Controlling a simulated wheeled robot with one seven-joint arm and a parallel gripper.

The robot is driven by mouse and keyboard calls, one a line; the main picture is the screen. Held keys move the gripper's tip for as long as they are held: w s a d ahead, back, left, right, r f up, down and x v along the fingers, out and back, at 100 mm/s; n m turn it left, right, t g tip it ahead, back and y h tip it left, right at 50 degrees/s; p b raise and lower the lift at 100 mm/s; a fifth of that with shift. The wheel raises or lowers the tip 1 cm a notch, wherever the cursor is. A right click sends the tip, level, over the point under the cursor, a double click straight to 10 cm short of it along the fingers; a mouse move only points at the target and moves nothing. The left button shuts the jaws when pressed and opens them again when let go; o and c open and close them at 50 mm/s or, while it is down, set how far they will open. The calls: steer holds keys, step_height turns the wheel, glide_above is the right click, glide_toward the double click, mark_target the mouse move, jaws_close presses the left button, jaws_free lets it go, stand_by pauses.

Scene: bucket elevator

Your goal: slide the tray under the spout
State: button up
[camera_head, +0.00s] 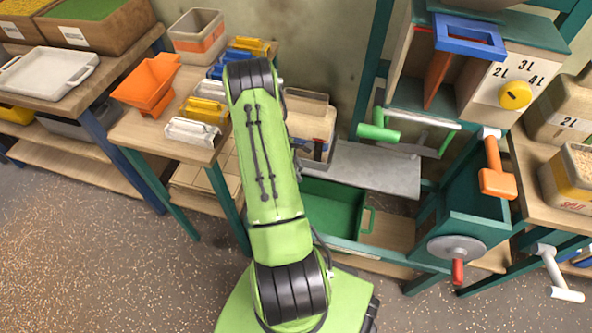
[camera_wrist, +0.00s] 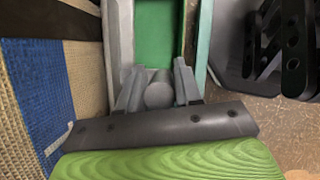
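A green tray (camera_head: 335,205) with a loop handle on its right side sits low in the teal frame, partly hidden by my arm. A green surface (camera_wrist: 160,30) between a grey edge and a teal edge shows in the wrist view. I cannot tell which part is the spout; a grey metal chute (camera_head: 415,147) sits above and right of the tray. My gripper (camera_wrist: 158,75) has its fingers apart over the green surface, with a round grey piece between them. I cannot tell whether they touch it. In the head view my arm mostly hides the gripper.
A grey metal plate (camera_head: 365,168) lies above the green tray. A teal box with a crank wheel (camera_head: 456,250) stands at the right. A small table with an orange hopper (camera_head: 147,83) and several bins is at the left. The floor (camera_head: 100,260) in front is clear.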

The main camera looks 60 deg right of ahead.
jaws_close()
steer(key=s+d+p, duration=0.2)
steer(key=s+d, duration=0.1)
steer(key=s, duration=1.8)
steer(key=shift+s+d, duration=0.2)
steer(key=shift+s, duration=0.05)
steer(key=o, duration=0.8)
jaws_free()
steer(key=shift+c, duration=0.2)
steer(key=shift+w+r, duration=0.1)
steer(key=p+v, duration=0.3)
steer(key=v, duration=0.9)
steer(key=shift+c, duration=0.3)
